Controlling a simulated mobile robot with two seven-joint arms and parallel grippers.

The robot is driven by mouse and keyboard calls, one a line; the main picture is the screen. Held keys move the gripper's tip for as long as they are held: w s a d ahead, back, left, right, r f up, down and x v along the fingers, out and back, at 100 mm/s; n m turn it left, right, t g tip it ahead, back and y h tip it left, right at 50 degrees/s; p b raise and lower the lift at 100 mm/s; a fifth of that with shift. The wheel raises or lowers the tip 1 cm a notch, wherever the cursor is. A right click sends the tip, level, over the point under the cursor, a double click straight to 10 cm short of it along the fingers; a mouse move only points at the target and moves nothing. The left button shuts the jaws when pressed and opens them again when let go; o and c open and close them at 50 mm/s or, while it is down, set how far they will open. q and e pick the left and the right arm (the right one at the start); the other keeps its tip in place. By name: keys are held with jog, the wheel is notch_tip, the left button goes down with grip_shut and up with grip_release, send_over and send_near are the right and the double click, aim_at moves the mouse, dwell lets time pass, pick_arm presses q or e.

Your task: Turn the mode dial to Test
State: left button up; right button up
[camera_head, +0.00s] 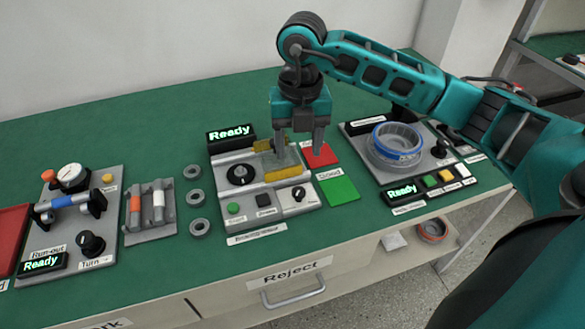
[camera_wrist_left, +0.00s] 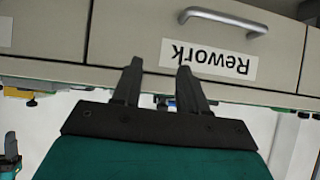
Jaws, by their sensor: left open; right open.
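The middle station (camera_head: 221,160) carries a large black round knob (camera_head: 240,174) and a small dial (camera_head: 298,194) on a white plate. The lettering around the small dial is too small to read, so I cannot tell its setting or be sure that it is the mode dial. My right gripper (camera_head: 299,155) points down with its fingers apart, above the back right of this station, behind the small dial and not touching it. My left gripper (camera_wrist_left: 160,68) is open and empty in the left wrist view, in front of a drawer labelled Rework (camera_wrist_left: 208,58).
Yellow strips (camera_head: 284,173) line the middle station's slot. Red (camera_head: 319,155) and green (camera_head: 339,190) pads lie right of it. A station with a blue-rimmed ring (camera_head: 397,143) stands further right. Three grey rings, a cylinder rack (camera_head: 150,212) and the Run-out station (camera_head: 72,219) are left.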

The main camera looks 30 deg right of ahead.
aim_at(299, 191)
jog(key=f, duration=1.2)
jog(key=shift+d+f, duration=0.25)
jog(key=shift+f, duration=0.1)
jog(key=shift+c, duration=0.2)
jog(key=c, duration=1)
